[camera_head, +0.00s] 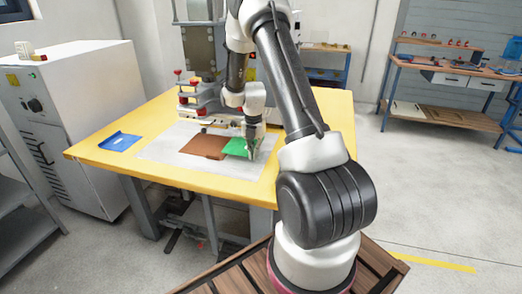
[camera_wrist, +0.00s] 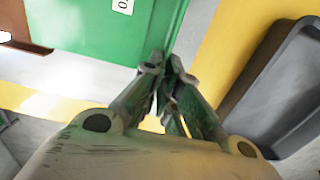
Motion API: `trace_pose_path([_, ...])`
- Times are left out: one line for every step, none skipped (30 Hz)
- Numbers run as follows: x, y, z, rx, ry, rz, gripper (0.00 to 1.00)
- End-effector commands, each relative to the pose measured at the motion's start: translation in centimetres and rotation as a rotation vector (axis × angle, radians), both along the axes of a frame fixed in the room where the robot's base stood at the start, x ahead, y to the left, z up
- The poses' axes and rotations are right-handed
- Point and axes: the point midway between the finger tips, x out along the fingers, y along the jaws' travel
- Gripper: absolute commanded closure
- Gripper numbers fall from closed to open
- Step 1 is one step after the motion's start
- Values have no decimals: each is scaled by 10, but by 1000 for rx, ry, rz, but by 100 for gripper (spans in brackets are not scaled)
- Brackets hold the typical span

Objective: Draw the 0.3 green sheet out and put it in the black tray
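The green sheet (camera_head: 239,147) lies on the pale mat on the yellow table, right beside a brown sheet (camera_head: 205,146). In the wrist view the green sheet (camera_wrist: 95,25) fills the upper left and bears a white label (camera_wrist: 123,5), only partly in frame. My gripper (camera_head: 250,154) is at the sheet's near right corner. In the wrist view the fingertips (camera_wrist: 163,68) are close together at that corner and look shut on its edge. The black tray (camera_wrist: 275,90) is at the right of the wrist view; I cannot make it out in the head view.
The yellow table (camera_head: 110,158) carries the pale mat (camera_head: 165,151) and a blue tray (camera_head: 120,141) at its left. A welding machine (camera_head: 200,95) with red knobs stands behind the sheets. A white cabinet (camera_head: 90,100) is at the left; a workbench (camera_head: 450,75) stands far right.

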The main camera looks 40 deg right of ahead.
Motion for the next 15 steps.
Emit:
trace_pose_path([-3,4,0,0,1,1,100])
trace_pose_path([-6,6,0,0,1,2,100])
trace_pose_path([-8,10,0,0,0,2,100])
trace_pose_path([-11,13,0,0,1,2,100])
trace_pose_path([-14,16,0,0,1,2,100])
trace_pose_path([-16,21,1,1,1,2,100])
trace_pose_path([-19,24,0,1,1,2,100])
trace_pose_path([-21,27,0,0,0,2,100])
trace_pose_path([-25,31,0,0,1,2,100])
trace_pose_path([-28,34,0,0,1,2,100])
trace_pose_path([-30,37,0,1,1,2,100])
trace_pose_path([-33,41,0,0,0,2,100])
trace_pose_path([-35,45,0,0,0,2,100])
trace_pose_path([-38,47,0,1,1,3,100])
trace_pose_path([-42,52,0,0,1,2,100])
